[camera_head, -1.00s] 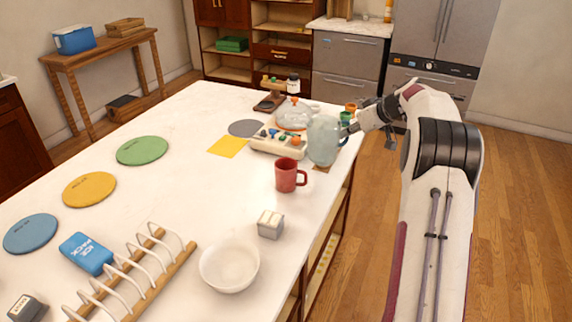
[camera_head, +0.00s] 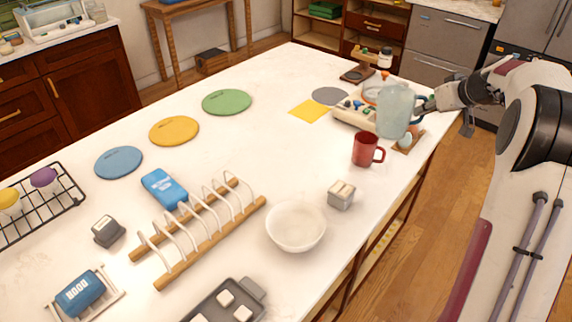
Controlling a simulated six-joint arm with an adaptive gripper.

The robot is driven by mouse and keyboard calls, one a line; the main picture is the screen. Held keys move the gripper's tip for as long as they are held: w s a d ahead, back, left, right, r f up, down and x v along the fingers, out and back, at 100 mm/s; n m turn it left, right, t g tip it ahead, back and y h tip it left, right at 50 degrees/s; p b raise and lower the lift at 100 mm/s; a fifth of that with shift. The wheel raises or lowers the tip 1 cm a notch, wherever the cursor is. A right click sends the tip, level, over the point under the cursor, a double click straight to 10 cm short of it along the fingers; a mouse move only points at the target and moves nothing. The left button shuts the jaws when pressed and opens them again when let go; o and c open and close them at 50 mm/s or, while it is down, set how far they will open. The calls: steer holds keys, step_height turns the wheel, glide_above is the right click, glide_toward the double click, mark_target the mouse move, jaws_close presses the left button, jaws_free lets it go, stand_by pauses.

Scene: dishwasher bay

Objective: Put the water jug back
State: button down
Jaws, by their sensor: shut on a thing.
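The water jug (camera_head: 394,110) is a pale translucent blue-green vessel near the right edge of the counter. My gripper (camera_head: 426,104) is shut on it from the right side, at its handle; the fingers are small and partly hidden. The jug stands upright in front of a cream tray-like base (camera_head: 352,113) and behind the red mug (camera_head: 366,150). A small brown board (camera_head: 409,139) shows just below and right of it. I cannot tell whether the jug touches the counter.
A white bowl (camera_head: 296,227), a small grey box (camera_head: 341,194) and a wooden rack (camera_head: 172,273) stand nearer. Blue (camera_head: 119,162), yellow (camera_head: 174,131) and green (camera_head: 227,102) round mats lie at left. A yellow square (camera_head: 310,111) and grey disc (camera_head: 329,96) lie behind. The counter's middle is clear.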

mark_target(400, 114)
steer(key=shift+m+h, duration=0.4)
steer(key=shift+m, duration=0.1)
steer(key=s+a+r, duration=0.1)
steer(key=s+a, duration=0.1)
steer(key=a, duration=0.1)
steer(key=s+a+r, duration=0.1)
steer(key=s+a, duration=0.1)
steer(key=a, duration=0.1)
steer(key=s+a+r, duration=0.2)
steer(key=a, duration=0.1)
steer(key=shift+s, duration=0.2)
steer(key=shift+s+a+f, duration=0.65)
steer(key=shift+s+a, duration=3.45)
steer(key=shift+a, duration=1.4)
steer(key=w+a+f+n+y, duration=0.1)
steer(key=w+a+n+y, duration=0.1)
steer(key=w+a, duration=0.3)
steer(key=w+a+f+n+g+y, duration=0.1)
steer(key=w+a+f+n+y, duration=0.1)
steer(key=w, duration=1.2)
steer(key=shift+a+f+n, duration=0.15)
steer(key=shift+a+n, duration=0.65)
steer(key=shift+a, duration=0.55)
step_height(400, 114, down, 6)
steer(key=shift+f, duration=0.15)
